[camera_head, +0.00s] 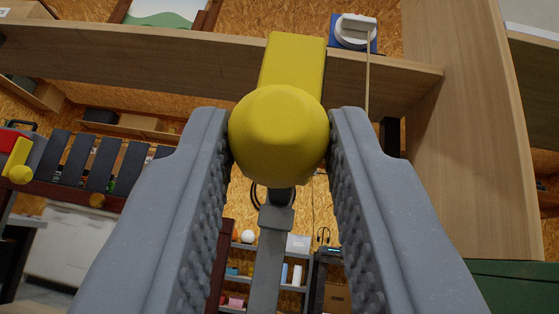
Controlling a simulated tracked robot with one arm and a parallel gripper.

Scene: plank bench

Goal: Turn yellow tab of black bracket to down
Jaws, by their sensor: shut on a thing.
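A yellow tab with a rounded knob end (278,135) is in the middle of the camera view. Its flat yellow bar (293,65) runs up from the knob and overlaps the wooden shelf behind. My gripper (279,140) has its two grey ridged fingers on the left and right sides of the knob, shut on it. A black part shows just below the knob, atop a grey upright piece (272,235); I cannot tell whether it is the black bracket, as the knob hides what lies behind.
A wooden shelf (150,62) crosses behind the tab and meets a wooden upright (470,130) at right. A white device on a blue plate (354,32) has a hanging cord.

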